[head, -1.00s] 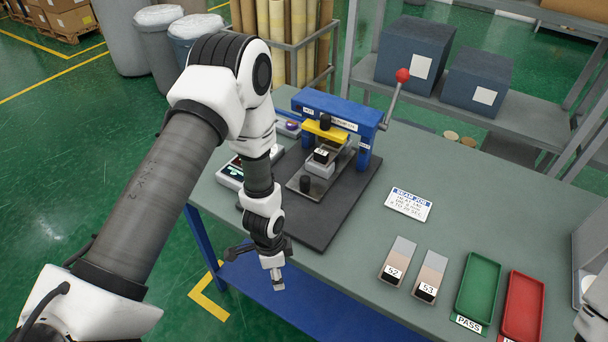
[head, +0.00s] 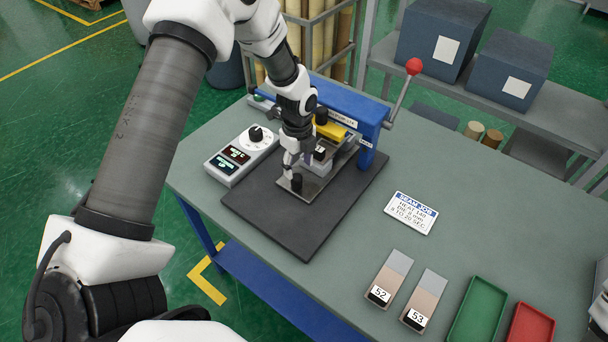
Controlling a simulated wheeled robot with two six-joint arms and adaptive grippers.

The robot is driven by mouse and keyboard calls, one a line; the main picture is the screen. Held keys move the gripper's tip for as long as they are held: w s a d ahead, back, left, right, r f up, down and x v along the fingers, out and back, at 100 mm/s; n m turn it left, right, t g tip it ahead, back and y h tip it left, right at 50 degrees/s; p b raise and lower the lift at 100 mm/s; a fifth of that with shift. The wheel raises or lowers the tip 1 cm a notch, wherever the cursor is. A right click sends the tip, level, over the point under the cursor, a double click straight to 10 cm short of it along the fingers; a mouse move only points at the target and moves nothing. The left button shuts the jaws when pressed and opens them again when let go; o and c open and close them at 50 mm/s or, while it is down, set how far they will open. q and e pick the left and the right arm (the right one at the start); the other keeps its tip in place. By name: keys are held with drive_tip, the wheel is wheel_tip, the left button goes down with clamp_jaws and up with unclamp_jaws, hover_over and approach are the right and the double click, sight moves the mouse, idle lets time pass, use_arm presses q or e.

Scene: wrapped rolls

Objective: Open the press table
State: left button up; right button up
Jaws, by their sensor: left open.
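The press stands at the back of the table on a dark mat (head: 290,228). It has a blue frame (head: 370,130), a yellow bar (head: 330,130) and a lever with a red knob (head: 414,66). Its metal sliding plate (head: 315,187) reaches out toward the front, with a black knob (head: 297,181) at its front end. A light block with a numbered dark label (head: 319,155) sits on the plate, partly hidden by my arm. My left gripper (head: 290,168) is open, pointing down just above and beside the black knob; I cannot tell whether it touches. My right gripper is not clearly visible.
A control box with a dial (head: 242,155) stands left of the mat. A job card (head: 411,212), samples 52 (head: 390,279) and 53 (head: 425,300), a green tray (head: 477,312) and a red tray (head: 530,325) lie to the right. The table between press and card is clear.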

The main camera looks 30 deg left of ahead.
sight(294, 179)
use_arm(q)
drive_tip(key=f+b, duration=0.1)
drive_tip(key=s+f+b, duration=0.1)
drive_tip(key=f, duration=0.2)
drive_tip(key=shift+s+a+b, duration=0.15)
drive_tip(key=shift+s+b, duration=0.1)
drive_tip(key=shift+b, duration=0.15)
drive_tip(key=f, duration=0.1)
drive_tip(key=w+f+b, duration=0.1)
drive_tip(key=shift+f, duration=0.3)
drive_tip(key=shift+w+f, duration=0.1)
drive_tip(key=shift+w, duration=0.2)
drive_tip(key=shift+s+r, duration=0.25)
drive_tip(key=shift+r, duration=0.05)
drive_tip(key=shift+c, duration=0.4)
drive_tip(key=shift+s+r, duration=0.1)
drive_tip(key=shift+s, duration=0.1)
drive_tip(key=c, duration=0.5)
clamp_jaws()
use_arm(e)
drive_tip(key=f, duration=0.4)
drive_tip(key=shift+s+a+f, duration=0.1)
drive_tip(key=shift+s+f, duration=0.2)
drive_tip(key=shift+f, duration=0.1)
